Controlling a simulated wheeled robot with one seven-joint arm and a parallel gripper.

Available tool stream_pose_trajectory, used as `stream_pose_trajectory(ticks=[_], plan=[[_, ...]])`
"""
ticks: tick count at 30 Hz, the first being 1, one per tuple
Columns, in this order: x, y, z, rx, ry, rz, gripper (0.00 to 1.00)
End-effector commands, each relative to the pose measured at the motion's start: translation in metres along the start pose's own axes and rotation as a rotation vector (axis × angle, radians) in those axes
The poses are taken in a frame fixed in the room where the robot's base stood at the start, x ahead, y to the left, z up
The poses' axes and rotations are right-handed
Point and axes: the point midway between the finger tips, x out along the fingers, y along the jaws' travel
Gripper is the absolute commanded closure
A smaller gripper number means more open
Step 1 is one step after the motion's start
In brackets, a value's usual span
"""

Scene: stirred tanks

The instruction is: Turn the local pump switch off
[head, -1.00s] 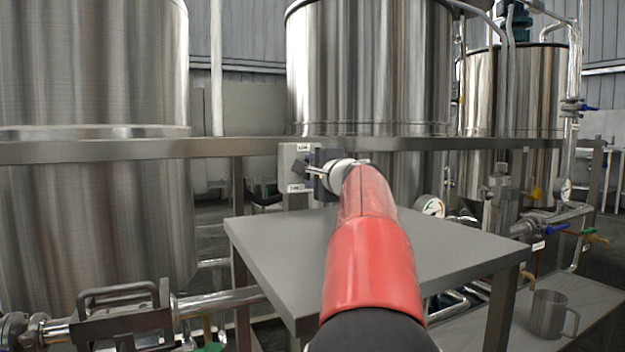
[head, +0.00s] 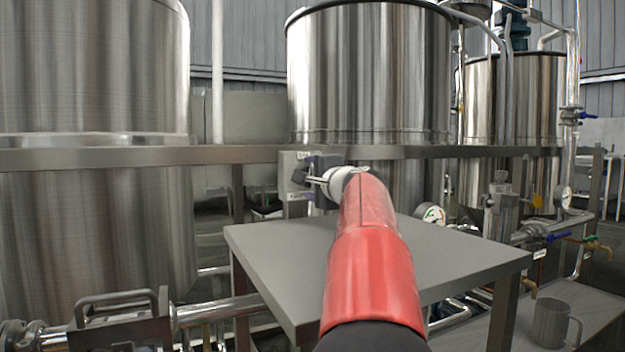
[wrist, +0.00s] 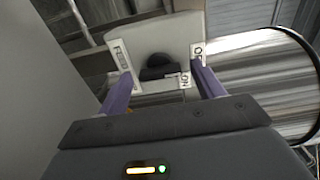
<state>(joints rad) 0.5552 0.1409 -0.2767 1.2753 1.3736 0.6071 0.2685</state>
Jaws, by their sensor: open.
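The local pump switch is a pale grey box (head: 290,162) with white labels, fixed below the steel rail in the head view. In the wrist view its grey face (wrist: 168,38) carries a dark rotary knob (wrist: 155,65) and white labels, one reading ON. My gripper (wrist: 165,78) is open, its two purple fingers on either side of the knob. I cannot tell whether they touch it. In the head view my gripper (head: 303,178) is at the switch box, partly hidden by my wrist. The label at the top right is partly hidden by a finger.
A grey table (head: 265,250) stands under my arm. Large steel tanks (head: 370,75) stand behind the rail (head: 120,156). A mug (head: 550,322) stands on a lower bench at the right. Pipes, valves and a gauge (head: 430,214) are right of the table.

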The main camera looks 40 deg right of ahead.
Motion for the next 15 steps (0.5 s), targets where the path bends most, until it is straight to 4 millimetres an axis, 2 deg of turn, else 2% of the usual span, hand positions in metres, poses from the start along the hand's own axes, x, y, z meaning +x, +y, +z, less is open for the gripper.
stream_pose_trajectory(ticks=[5,15], plan=[[-0.008,0.0,0.0,0.0,0.001,-0.002,0.33],[-0.063,0.0,0.0,0.0,0.002,-0.002,0.33]])
